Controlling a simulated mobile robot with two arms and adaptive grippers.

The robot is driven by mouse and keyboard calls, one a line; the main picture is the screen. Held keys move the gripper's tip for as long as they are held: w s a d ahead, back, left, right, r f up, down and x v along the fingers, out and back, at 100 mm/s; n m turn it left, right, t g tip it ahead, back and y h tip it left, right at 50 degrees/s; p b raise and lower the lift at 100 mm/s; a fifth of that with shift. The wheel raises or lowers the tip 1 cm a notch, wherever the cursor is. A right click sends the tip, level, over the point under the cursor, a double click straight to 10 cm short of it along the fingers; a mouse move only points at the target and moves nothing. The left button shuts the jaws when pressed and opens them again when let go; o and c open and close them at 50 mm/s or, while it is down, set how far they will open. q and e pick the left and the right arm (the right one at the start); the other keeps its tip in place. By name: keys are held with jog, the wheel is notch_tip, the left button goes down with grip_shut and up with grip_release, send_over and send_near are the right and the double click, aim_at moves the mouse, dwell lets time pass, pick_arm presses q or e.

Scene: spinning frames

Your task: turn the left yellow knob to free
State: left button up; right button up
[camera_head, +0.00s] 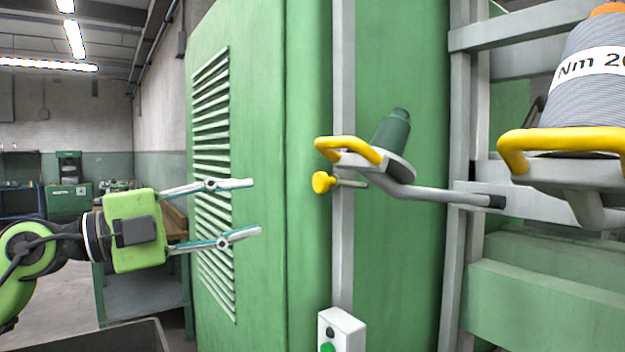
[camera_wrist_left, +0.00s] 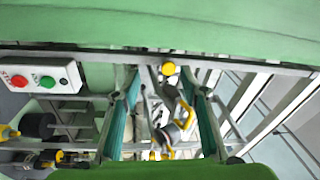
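The left yellow knob (camera_head: 322,182) sits on a short grey stem under the left spool holder (camera_head: 385,165), which has a yellow handle (camera_head: 345,149) and a dark green cone on it. My left gripper (camera_head: 250,207) is open and empty, to the left of the knob and apart from it, with its fingers pointing right. In the left wrist view a round yellow knob (camera_wrist_left: 168,69) shows ahead between the two open fingers (camera_wrist_left: 160,80). My right gripper is in neither view.
A green cabinet (camera_head: 310,80) with a vent stands behind. A button box (camera_head: 341,332) is below the knob; its red and green buttons show in the wrist view (camera_wrist_left: 40,77). A second holder with a yellow handle (camera_head: 560,139) carries a grey cone (camera_head: 590,90) at right.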

aim_at(317, 183)
pick_arm(q)
jog(key=s+r+m+y, duration=0.1)
jog(key=s+r+y, duration=0.1)
jog(key=s+r, duration=0.25)
jog(key=shift+t, duration=0.4)
jog(key=p+x, duration=0.1)
jog(key=x, duration=0.3)
jog(key=p+x, duration=0.2)
jog(key=x, duration=0.1)
jog(key=p+x, duration=0.1)
jog(key=x, duration=0.3)
jog(key=shift+s+d+f+p, duration=0.1)
jog(key=shift+d+f+p, duration=0.2)
jog(key=shift+d+p, duration=0.15)
jog(key=shift+x, duration=0.85)
jog(key=shift+f, duration=0.1)
jog(key=shift+c, duration=0.5)
jog(key=c, duration=1)
